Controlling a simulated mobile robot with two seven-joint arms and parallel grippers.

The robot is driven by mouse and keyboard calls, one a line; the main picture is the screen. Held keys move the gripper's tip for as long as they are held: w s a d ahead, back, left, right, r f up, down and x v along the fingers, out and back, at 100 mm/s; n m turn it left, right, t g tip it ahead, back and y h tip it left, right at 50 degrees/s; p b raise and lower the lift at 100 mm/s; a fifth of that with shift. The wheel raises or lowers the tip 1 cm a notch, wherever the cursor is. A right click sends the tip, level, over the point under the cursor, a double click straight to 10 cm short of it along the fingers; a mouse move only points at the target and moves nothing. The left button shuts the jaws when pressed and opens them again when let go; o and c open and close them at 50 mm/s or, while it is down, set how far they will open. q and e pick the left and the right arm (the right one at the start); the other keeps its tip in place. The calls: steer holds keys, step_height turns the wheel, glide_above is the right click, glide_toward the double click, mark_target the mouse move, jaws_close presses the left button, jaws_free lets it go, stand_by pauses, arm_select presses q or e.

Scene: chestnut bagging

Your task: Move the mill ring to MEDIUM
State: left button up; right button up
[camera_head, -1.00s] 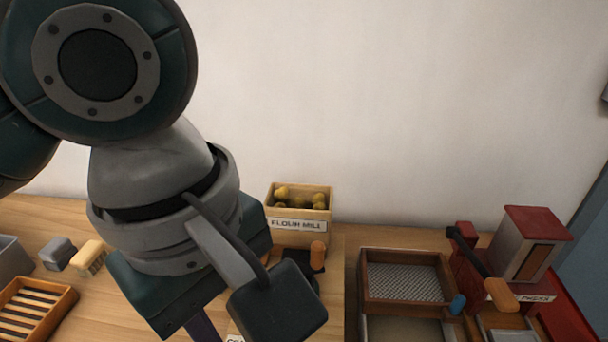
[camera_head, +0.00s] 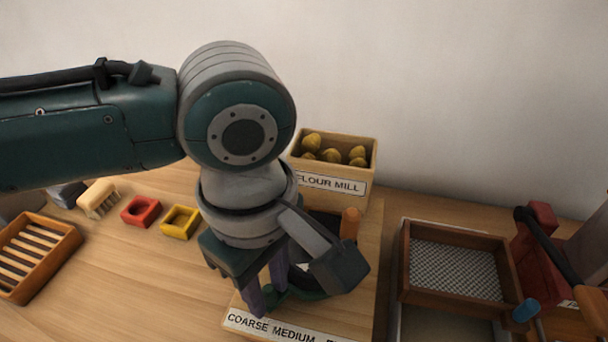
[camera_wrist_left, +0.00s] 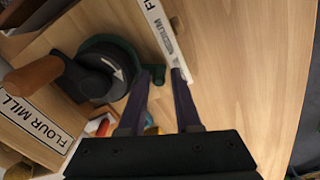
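The flour mill's green ring (camera_head: 312,294) sits low around the dark mill body, mostly hidden by my left arm in the head view. In the left wrist view the green ring (camera_wrist_left: 128,46) shows a small tab (camera_wrist_left: 158,74). My left gripper (camera_head: 268,298) points down at the ring's left side. In the wrist view its fingers (camera_wrist_left: 160,80) are apart, with the tab between their tips; I cannot tell whether they touch it. The label strip (camera_head: 280,331) reads COARSE, MEDIUM and a partly cut-off third word. My right gripper is not in view.
The flour mill box (camera_head: 336,187) holds several chestnuts. The mill's crank has an orange handle (camera_head: 350,223). A sieve tray (camera_head: 408,290) stands to the right, a slatted wooden tray (camera_head: 68,240) at left.

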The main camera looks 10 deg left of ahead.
arm_select(q)
steer(key=shift+f, duration=0.15)
steer(key=shift+w, duration=0.1)
jaws_close()
stand_by(1.3)
